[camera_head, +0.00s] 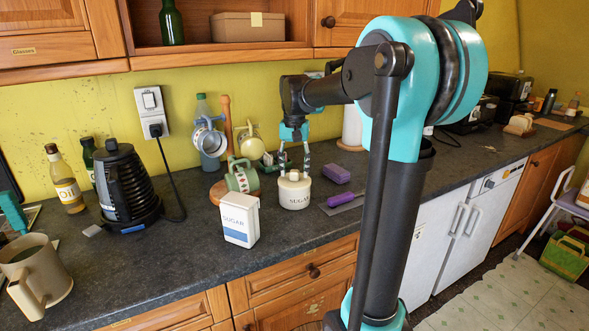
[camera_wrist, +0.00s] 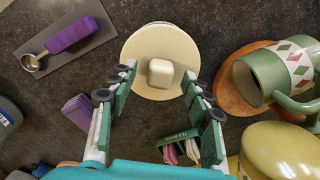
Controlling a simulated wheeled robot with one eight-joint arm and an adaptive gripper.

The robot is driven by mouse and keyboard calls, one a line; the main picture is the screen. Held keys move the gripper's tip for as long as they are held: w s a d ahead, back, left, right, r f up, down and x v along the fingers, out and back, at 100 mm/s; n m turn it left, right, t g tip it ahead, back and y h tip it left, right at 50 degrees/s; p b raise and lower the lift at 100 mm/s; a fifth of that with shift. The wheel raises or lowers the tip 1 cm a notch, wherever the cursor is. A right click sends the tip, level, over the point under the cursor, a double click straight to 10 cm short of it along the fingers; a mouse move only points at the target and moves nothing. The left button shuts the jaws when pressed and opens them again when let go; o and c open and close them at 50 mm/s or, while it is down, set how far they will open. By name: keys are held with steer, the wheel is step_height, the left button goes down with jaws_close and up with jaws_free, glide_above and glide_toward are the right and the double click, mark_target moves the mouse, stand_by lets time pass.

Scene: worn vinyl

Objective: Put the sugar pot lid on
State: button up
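The cream sugar pot (camera_head: 294,195), marked "SUGAR", stands upright on the dark worktop. Its round cream lid (camera_head: 293,177) rests on top of it. In the wrist view the lid (camera_wrist: 138,48) appears as a pale disc with a squarish knob (camera_wrist: 160,73) at its middle, covering nearly all of the pot. I cannot tell whether it is fully seated. My gripper (camera_head: 294,168) is just above the pot, pointing down. In the wrist view its fingers (camera_wrist: 159,82) are spread on either side of the knob, with gaps, and hold nothing.
A white sugar carton (camera_head: 239,220) stands in front left of the pot. A purple-handled scoop (camera_head: 343,199) and a purple box (camera_head: 336,174) are at right. A black kettle (camera_head: 124,180) is farther left.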

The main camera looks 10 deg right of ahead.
step_height(320, 180, up, 12)
stand_by(0.6)
stand_by(0.9)
